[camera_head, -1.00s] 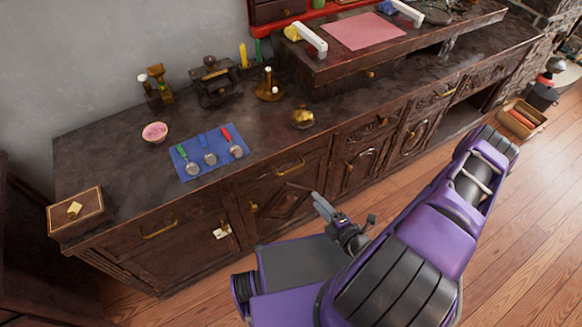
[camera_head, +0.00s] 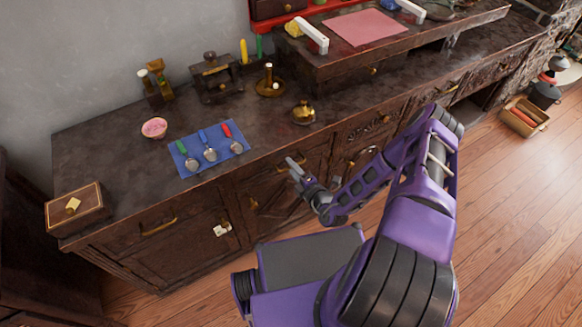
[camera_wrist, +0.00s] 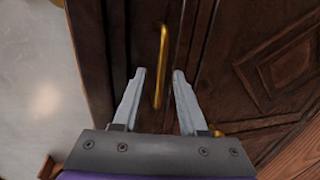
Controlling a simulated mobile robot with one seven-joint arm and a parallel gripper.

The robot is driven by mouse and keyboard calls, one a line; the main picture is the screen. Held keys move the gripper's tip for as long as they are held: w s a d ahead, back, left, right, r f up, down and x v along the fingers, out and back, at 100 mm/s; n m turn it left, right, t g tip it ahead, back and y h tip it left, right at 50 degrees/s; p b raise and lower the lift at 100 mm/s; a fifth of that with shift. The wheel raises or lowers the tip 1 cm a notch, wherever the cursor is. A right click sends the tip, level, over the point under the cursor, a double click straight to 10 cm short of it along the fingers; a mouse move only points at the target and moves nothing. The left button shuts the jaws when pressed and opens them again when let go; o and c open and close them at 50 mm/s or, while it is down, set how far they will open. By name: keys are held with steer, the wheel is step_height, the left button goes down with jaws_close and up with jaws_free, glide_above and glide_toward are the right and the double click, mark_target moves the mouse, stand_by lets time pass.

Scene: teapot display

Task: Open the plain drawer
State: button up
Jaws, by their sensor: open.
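A plain dark wooden drawer (camera_head: 262,181) lies under the counter edge, near the middle of the cabinet. Its brass bar handle (camera_wrist: 161,62) shows upright in the wrist view; my fingers partly cover it in the head view. The drawer looks closed. My gripper (camera_head: 292,164) is at the drawer front, open and empty. In the wrist view its two fingertips (camera_wrist: 159,72) lie on either side of the handle. I cannot tell how deep the handle sits between them.
Another uncarved drawer (camera_head: 138,237) with a brass handle is at the left, and carved drawers are at the right. A blue mat (camera_head: 184,172) with several scoops lies on the counter above. A carved door (camera_wrist: 285,65) is below the drawer.

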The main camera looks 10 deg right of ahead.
steer(key=shift+w+a+f, duration=0.1)
steer(key=shift+w+a, duration=0.05)
steer(key=shift+w, duration=0.3)
steer(key=shift+c, duration=0.2)
jaws_close()
stand_by(1.0)
